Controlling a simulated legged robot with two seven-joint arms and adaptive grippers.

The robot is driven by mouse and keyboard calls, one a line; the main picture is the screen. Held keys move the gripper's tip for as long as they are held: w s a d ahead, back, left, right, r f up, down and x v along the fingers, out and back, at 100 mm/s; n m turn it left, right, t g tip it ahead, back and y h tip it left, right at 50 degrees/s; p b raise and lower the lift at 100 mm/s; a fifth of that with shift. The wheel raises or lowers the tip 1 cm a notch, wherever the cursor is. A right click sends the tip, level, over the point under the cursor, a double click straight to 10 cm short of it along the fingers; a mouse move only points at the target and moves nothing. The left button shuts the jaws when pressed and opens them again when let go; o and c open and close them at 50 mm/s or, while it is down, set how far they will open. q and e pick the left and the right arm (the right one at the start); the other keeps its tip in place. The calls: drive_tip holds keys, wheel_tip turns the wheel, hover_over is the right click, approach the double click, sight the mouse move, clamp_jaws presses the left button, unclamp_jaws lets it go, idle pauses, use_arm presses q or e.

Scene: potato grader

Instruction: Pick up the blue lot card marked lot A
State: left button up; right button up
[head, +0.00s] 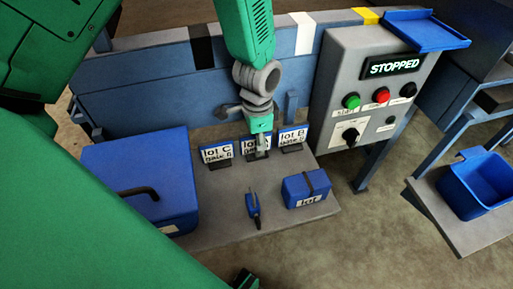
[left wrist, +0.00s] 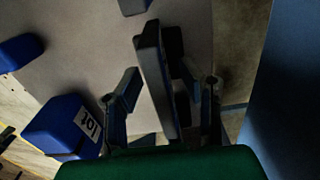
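Three blue lot cards with white labels stand in a row on the grey table. The left one reads lot C (head: 217,153) and the right one reads lot B (head: 292,136). The middle card (head: 247,143) is partly covered by my left gripper (head: 259,152), and its letter is largely hidden. In the left wrist view, my left gripper (left wrist: 162,93) has its fingers apart, one on each side of an upright card (left wrist: 152,65) seen nearly edge-on. A gap shows beside the left finger; contact on the right side is unclear.
A blue case (head: 140,175) with a dark handle stands left of the cards. A small blue box labelled lot (head: 306,188) and a blue handheld tool (head: 253,205) lie in front. The control panel reading STOPPED (head: 370,95) is behind right. A blue bin (head: 478,185) stands far right.

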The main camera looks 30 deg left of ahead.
use_arm(q)
drive_tip(key=shift+d+f, duration=0.2)
drive_tip(key=shift+f, duration=0.45)
drive_tip(key=shift+a+f, duration=0.1)
drive_tip(key=shift+a, duration=0.6)
drive_tip(key=shift+d, duration=0.15)
clamp_jaws()
drive_tip(key=shift+d, duration=0.4)
